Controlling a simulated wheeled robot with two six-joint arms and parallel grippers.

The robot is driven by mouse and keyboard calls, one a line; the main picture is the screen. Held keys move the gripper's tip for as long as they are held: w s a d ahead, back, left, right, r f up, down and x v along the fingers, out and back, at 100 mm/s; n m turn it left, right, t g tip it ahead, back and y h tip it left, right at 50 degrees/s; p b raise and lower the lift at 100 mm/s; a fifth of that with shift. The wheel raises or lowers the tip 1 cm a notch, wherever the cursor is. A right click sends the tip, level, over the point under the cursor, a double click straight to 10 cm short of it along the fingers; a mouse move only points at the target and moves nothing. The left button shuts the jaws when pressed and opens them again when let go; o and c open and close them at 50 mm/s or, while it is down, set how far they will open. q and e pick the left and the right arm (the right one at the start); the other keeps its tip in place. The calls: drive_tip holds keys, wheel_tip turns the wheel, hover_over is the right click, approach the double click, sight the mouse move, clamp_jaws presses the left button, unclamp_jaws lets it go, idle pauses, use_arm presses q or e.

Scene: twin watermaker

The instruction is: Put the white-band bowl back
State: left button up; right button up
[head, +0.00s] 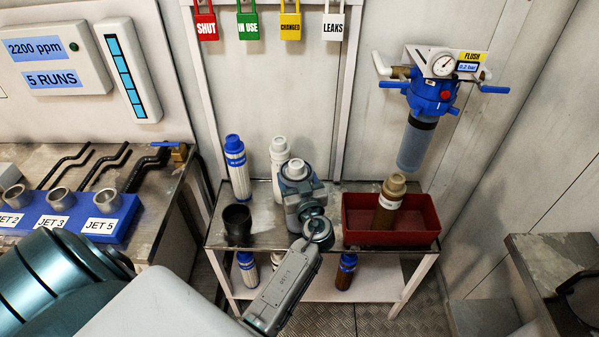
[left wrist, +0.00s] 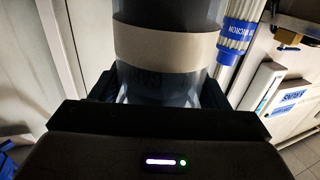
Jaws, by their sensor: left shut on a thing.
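The white-band bowl (left wrist: 165,47) is a clear blue-grey cylinder with a broad pale band. It fills the upper middle of the left wrist view, between the dark jaws. My left gripper (head: 300,192) is shut on it above the steel bench, and it mostly hides the bowl in the head view. My right gripper is not in view.
On the bench (head: 270,236) stand a blue-capped cartridge (head: 237,168), a white cartridge (head: 278,158) and a black cup (head: 237,224). A red tray (head: 420,234) at right holds a brown cartridge (head: 390,205). More cartridges are on the lower shelf. Coloured tags hang above.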

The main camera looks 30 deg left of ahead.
use_arm(q)
drive_tip(key=shift+w+a, duration=0.1)
drive_tip(key=shift+w, duration=0.05)
drive_tip(key=shift+s+d+r, duration=0.15)
drive_tip(key=shift+s+d, duration=0.05)
drive_tip(key=o, duration=1.4)
drive_tip(key=shift+o, duration=1)
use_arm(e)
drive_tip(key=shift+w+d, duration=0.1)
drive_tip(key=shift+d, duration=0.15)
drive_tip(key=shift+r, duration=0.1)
